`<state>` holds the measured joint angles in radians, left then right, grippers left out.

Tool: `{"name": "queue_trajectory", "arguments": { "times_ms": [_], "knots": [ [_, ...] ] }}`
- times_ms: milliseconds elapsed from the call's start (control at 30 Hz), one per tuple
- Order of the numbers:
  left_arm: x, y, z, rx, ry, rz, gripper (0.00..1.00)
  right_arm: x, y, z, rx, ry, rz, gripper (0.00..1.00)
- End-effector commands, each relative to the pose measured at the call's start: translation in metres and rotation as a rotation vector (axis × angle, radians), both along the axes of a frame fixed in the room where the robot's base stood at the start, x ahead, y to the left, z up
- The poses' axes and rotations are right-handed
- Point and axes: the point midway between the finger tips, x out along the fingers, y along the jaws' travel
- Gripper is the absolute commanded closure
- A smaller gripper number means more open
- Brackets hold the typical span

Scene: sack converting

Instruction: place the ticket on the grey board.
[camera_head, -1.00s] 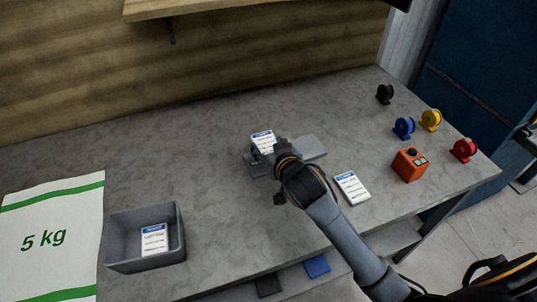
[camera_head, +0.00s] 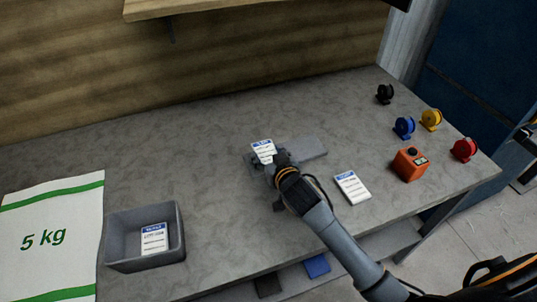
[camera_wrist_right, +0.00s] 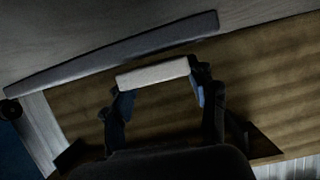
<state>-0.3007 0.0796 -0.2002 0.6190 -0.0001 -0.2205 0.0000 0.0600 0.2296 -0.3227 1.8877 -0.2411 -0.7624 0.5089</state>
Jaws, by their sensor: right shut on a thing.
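The ticket (camera_head: 262,147), white with a blue header, is held by my right gripper (camera_head: 266,160) near the middle of the bench. The grey board (camera_head: 309,148) lies flat there, partly hidden by the ticket, gripper and arm. In the right wrist view the ticket (camera_wrist_right: 152,73) shows edge-on as a pale strip between the two fingers of the right gripper (camera_wrist_right: 155,85). The board (camera_wrist_right: 100,65) shows there as a long dark grey strip beyond the ticket. I cannot tell whether the ticket touches the board. My left gripper is out of view.
A stack of tickets (camera_head: 352,187) lies right of my arm. A grey bin (camera_head: 119,252) at left holds another ticket (camera_head: 153,238), beside a 5 kg sack (camera_head: 52,240). An orange device (camera_head: 409,164) and several coloured spools (camera_head: 404,128) stand at right. The bench's back left is clear.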

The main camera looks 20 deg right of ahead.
Motion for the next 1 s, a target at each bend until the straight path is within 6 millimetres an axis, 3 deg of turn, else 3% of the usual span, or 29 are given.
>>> {"name": "queue_trajectory", "arguments": {
  "times_ms": [133,167,233,267,567,733,1000],
  "knots": [
    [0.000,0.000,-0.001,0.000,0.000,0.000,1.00,-0.002,0.000,-0.008,-0.004,0.012,0.000,0.79],
    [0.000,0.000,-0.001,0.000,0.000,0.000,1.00,-0.002,0.000,-0.009,-0.005,0.014,0.001,0.36],
    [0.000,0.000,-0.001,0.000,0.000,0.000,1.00,-0.002,0.000,-0.010,-0.005,0.016,0.001,0.22],
    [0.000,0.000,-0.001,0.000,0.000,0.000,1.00,-0.003,0.000,-0.011,-0.005,0.017,0.001,0.20],
    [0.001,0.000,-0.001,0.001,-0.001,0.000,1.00,-0.004,0.001,-0.013,-0.005,0.023,0.002,0.20],
    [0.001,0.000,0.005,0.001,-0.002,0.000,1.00,-0.003,0.001,0.003,-0.007,0.021,0.004,0.20],
    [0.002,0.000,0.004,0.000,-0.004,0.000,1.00,-0.053,-0.001,0.024,-0.003,0.014,0.002,0.20]
  ]
}}
